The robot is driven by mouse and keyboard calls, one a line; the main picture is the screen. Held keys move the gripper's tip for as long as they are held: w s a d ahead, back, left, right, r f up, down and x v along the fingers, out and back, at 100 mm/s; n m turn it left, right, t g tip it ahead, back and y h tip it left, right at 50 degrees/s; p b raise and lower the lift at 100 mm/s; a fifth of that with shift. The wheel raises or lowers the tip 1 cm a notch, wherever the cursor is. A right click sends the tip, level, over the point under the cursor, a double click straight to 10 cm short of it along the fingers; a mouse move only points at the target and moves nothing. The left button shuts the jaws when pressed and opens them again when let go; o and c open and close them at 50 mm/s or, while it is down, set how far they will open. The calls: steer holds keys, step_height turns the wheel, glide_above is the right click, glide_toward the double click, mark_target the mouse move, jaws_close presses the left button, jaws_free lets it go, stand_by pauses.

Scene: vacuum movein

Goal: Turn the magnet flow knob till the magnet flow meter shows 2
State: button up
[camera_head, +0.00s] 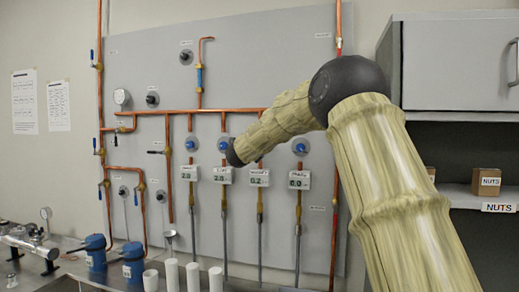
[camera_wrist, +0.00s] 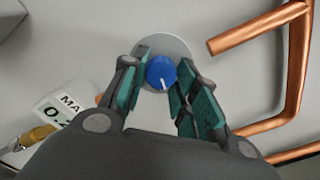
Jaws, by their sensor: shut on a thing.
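The blue magnet flow knob (camera_wrist: 160,71) sits on a round grey plate in the wrist view, with its white pointer line toward the bottom of the picture. My gripper (camera_wrist: 162,80) has one finger on each side of the knob and is shut on it. The magnet flow meter (camera_wrist: 62,110) is partly seen at the left of the wrist view; its label begins "MA" and the display is cut off. In the head view the magnet flow meter (camera_head: 258,178) appears to read 0.2. My arm hides the knob and gripper there.
Other blue knobs (camera_head: 191,144) and meters (camera_head: 299,180) stand in the same row on the grey panel (camera_head: 275,55). Copper pipes (camera_wrist: 265,28) run close to the right of my gripper. A cabinet (camera_head: 458,62) and shelf stand at the right.

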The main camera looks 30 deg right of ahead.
steer(key=n+p, duration=0.1)
steer(key=n, duration=0.3)
steer(key=shift+r, duration=0.1)
steer(key=n+p, duration=0.2)
steer(key=n, duration=0.3)
steer(key=shift+p, duration=0.35)
steer(key=n+p, duration=0.2)
steer(key=n, duration=0.2)
steer(key=shift+r+p, duration=0.1)
steer(key=shift+p, duration=0.3)
steer(key=shift+n+p, duration=0.9)
steer(key=shift+n, duration=0.7)
steer(key=shift+f, duration=0.25)
steer(key=o, duration=1)
steer(key=shift+r, duration=0.1)
steer(key=v, duration=1.2)
